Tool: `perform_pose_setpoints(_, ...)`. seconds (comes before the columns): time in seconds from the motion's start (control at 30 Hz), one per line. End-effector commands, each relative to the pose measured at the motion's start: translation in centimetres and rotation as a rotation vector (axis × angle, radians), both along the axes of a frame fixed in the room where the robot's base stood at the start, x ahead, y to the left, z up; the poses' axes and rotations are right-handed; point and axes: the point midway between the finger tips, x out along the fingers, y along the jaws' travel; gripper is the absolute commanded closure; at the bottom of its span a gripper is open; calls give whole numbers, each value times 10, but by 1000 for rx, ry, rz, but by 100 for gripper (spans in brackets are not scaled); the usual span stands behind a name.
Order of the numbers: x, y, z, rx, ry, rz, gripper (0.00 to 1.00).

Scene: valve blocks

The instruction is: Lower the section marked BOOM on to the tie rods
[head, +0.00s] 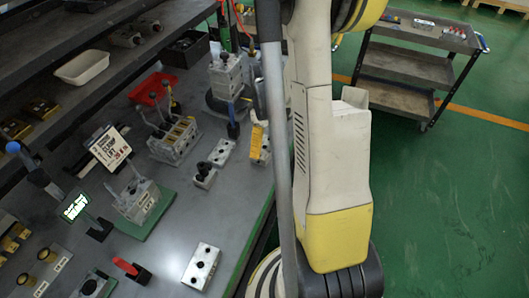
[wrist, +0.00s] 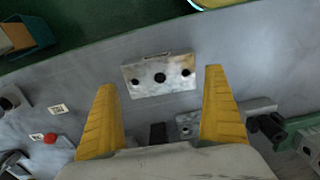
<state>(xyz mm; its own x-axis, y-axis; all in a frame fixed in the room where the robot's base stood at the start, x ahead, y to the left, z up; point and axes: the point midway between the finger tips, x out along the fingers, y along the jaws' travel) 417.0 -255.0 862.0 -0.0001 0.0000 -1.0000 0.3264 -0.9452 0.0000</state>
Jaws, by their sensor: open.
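In the wrist view my gripper (wrist: 160,80) has its two yellow fingers spread wide and nothing between them. A grey metal block (wrist: 160,76) with a dark central port and a smaller hole on each side lies just past the fingertips, apart from them. I read no BOOM mark on any block. In the head view a grey valve block (head: 138,203) stands on a green base, beside a white instruction card (head: 110,147). I cannot make out tie rods. My arm hides my gripper in the head view.
Loose blocks lie on the bench, one with dark holes (head: 202,267) near the front and another plate (head: 222,152) farther back. A lever valve (head: 175,140), red tray (head: 153,88) and white tray (head: 82,67) stand behind. A cart (head: 415,55) is at right on open green floor.

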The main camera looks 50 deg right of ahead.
Motion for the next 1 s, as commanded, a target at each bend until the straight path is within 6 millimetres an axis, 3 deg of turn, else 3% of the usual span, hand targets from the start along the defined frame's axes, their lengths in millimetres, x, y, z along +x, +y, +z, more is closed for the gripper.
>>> perform_pose_setpoints(0.03, -1, 0, -14, 0, 0, 0, 0)
perform_pose_setpoints(0.13, -1, 0, -28, 0, 0, 0, 0)
perform_pose_setpoints(0.37, -1, 0, -30, 0, 0, 0, 0)
perform_pose_setpoints(0.4, -1, 0, -30, 0, 0, 0, 3)
perform_pose_setpoints(0.57, -1, 0, -30, 0, 0, 0, 49)
perform_pose_setpoints(1.0, -1, 0, -28, 0, 0, 0, 50)
